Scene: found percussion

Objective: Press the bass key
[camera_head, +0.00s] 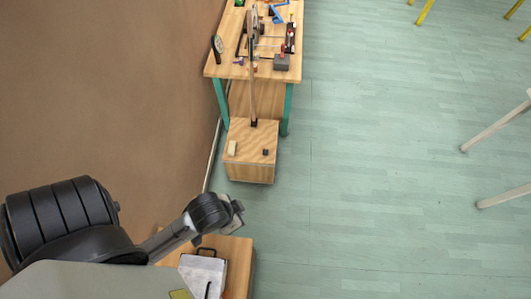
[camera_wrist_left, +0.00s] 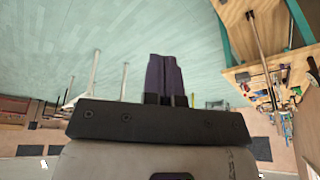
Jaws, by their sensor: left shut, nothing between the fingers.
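A wooden box (camera_head: 248,172) stands on the floor in front of a workbench, with a long upright stick (camera_head: 252,85) at its back edge. On its top are a cream block (camera_head: 232,148) and a small dark piece (camera_head: 265,152). I cannot tell which part is the bass key. My left gripper (camera_head: 237,208) is in front of the box, apart from it, above the floor side of a nearer wooden surface. Its dark fingers are shut and empty in the left wrist view (camera_wrist_left: 165,78). My right gripper is out of view.
The wooden workbench (camera_head: 225,70) with green legs holds several small tools and parts. A nearer wooden surface (camera_head: 237,247) carries a metal case (camera_head: 203,272). A brown wall (camera_head: 110,80) is on the left. Open floor (camera_head: 370,180) lies to the right, with pale furniture legs at the far right.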

